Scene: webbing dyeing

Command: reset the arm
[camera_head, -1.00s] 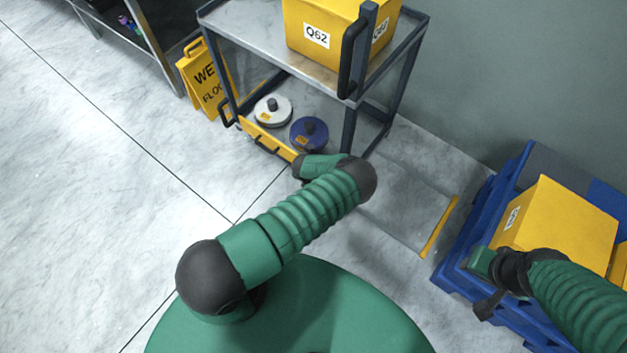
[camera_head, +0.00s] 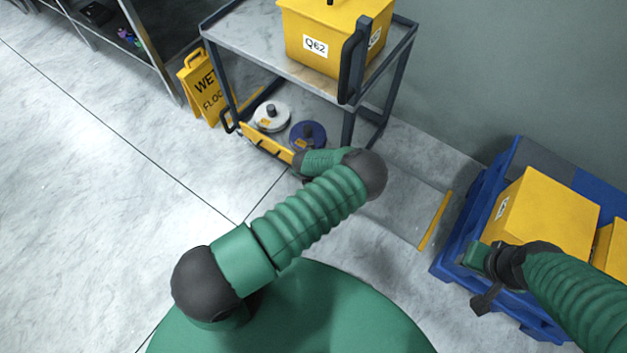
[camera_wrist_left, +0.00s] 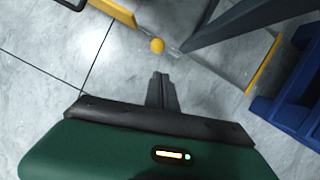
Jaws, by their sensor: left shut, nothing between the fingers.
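My left arm (camera_head: 310,215) reaches forward from the lower left, toward the wheeled cart. Its hand is bent away at the far end, and its fingers are hidden in the head view. In the left wrist view my left gripper (camera_wrist_left: 162,92) is shut and empty, pointing at the floor near the cart's base. My right arm (camera_head: 575,295) comes in from the lower right. My right gripper (camera_head: 487,300) hangs by the blue pallet, and its fingers are too unclear to tell open from shut.
The cart (camera_head: 232,38) carries a yellow box (camera_head: 335,40) marked Q62 above, a white reel (camera_head: 271,117) and a blue reel (camera_head: 307,135) below. A wet-floor sign (camera_head: 203,88) stands left of it. A blue pallet (camera_head: 452,250) holds yellow boxes (camera_head: 545,215). The left floor is clear.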

